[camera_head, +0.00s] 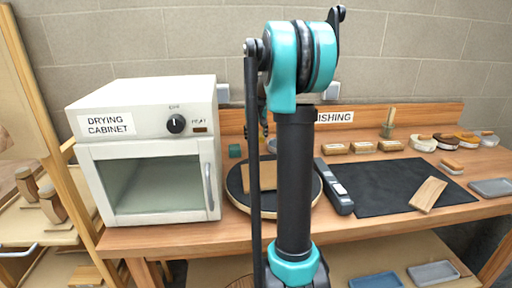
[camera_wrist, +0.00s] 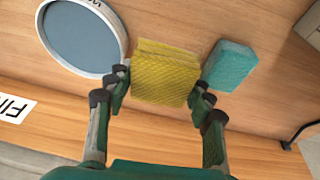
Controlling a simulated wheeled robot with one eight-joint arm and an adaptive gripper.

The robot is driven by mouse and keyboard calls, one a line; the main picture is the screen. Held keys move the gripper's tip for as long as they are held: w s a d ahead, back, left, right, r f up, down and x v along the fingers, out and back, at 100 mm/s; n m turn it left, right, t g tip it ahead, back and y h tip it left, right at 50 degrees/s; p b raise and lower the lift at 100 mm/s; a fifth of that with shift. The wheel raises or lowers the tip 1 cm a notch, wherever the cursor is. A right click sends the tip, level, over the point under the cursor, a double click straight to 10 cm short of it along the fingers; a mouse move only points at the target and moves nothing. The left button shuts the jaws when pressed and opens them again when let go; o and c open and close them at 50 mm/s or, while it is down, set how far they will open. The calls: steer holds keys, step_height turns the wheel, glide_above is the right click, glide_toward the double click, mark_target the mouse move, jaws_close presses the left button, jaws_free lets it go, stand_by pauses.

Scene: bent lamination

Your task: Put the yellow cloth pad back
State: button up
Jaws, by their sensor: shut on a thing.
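The yellow cloth pad (camera_wrist: 163,72) is between the two fingers of my gripper (camera_wrist: 160,88) in the wrist view. The fingers are shut on its left and right sides. I cannot tell whether the pad touches the wooden bench below it. A teal sponge block (camera_wrist: 230,66) lies on the bench just right of the pad, and it also shows in the head view (camera_head: 235,151). In the head view my arm hides the pad and most of my gripper.
A round disc with a pale rim (camera_wrist: 124,50) lies left of the pad. In the head view, the drying cabinet (camera_head: 150,133) stands left. A grey tool (camera_head: 337,192), a black mat (camera_head: 375,180) with a wood piece (camera_head: 428,194), and several blocks and bowls occupy the right.

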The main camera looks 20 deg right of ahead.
mark_target(256, 152)
steer(key=shift+f, duration=2.5)
steer(key=shift+f, duration=0.2)
steer(key=shift+s+f, duration=0.15)
steer(key=shift+f, duration=0.15)
steer(key=shift+c, duration=0.5)
steer(key=o, duration=1.1)
steer(key=shift+f, duration=0.1)
steer(key=shift+o, duration=0.2)
steer(key=shift+f, duration=0.15)
steer(key=shift+r, duration=0.2)
